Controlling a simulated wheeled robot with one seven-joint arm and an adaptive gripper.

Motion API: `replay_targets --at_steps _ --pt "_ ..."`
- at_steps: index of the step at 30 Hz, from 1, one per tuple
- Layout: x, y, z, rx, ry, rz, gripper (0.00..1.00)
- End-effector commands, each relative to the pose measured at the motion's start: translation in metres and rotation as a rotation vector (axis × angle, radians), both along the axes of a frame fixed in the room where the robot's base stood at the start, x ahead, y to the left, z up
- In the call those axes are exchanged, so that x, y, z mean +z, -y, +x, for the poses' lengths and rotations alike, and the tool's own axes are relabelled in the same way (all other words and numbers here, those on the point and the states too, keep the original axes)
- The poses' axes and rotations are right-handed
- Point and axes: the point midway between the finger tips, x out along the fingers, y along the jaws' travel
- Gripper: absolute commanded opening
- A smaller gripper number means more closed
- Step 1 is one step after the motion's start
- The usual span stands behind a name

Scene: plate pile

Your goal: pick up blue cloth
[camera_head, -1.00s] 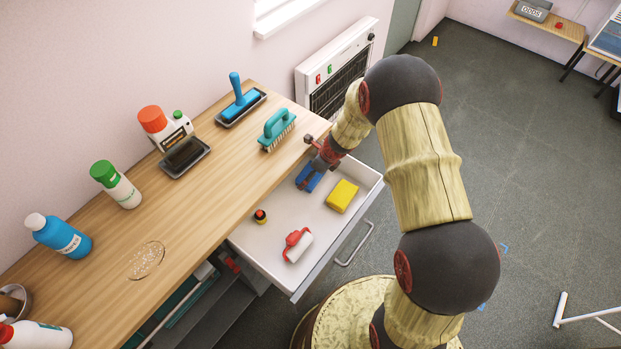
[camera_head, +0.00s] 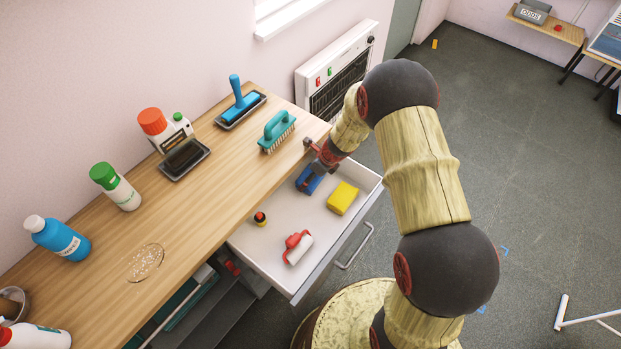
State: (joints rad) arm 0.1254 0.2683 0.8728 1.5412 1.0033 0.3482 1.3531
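A small blue cloth (camera_head: 307,181) lies in the open white drawer (camera_head: 268,257), near its back end by the counter. My gripper (camera_head: 315,168) reaches down over the drawer, right at the upper side of the blue cloth, and partly covers it. The fingertips are small and dark in this view. I cannot tell whether they touch the cloth or whether they are open or shut.
A yellow sponge (camera_head: 342,198), a red and white roller (camera_head: 297,247) and a small dark bottle (camera_head: 260,218) lie in the drawer. The wooden counter (camera_head: 215,200) alongside bears a teal brush (camera_head: 277,131) and several bottles. A heater (camera_head: 338,75) stands behind.

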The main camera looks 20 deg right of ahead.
Motion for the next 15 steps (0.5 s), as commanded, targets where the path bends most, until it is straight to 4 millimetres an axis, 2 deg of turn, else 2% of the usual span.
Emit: replay_targets --at_steps 8,15 --pt "0.001 0.0 0.0 0.0 0.0 0.0 0.59" --pt "0.02 0.0 0.0 0.0 0.001 0.001 0.59"
